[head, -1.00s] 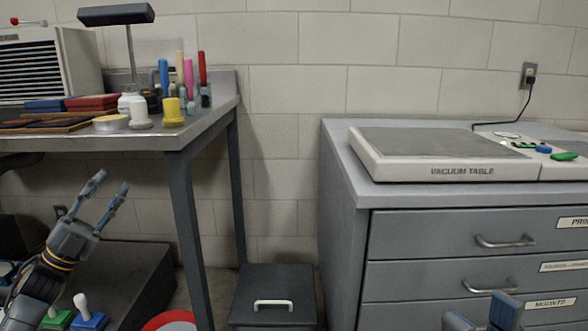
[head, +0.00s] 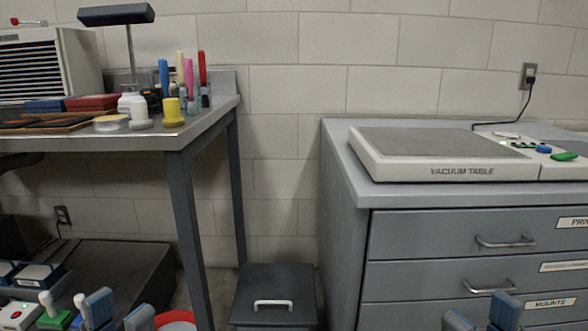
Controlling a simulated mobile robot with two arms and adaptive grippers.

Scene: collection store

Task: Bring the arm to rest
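My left gripper (head: 119,312) is low at the bottom left of the head view. Its two blue-grey fingers stand apart with nothing visible between them. My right gripper (head: 480,315) is at the bottom edge, in front of the drawer cabinet. Its two fingertips are also apart, with nothing seen between them. The lower parts of both grippers and both arms are cut off by the picture's edge.
A workbench (head: 160,141) with jars, tools and a lamp stands at the left. A grey drawer cabinet (head: 345,215) bears a vacuum table (head: 435,150) at the right. A dark lidded bin (head: 275,290) stands between them. Small switch boxes (head: 38,275) are at the lower left.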

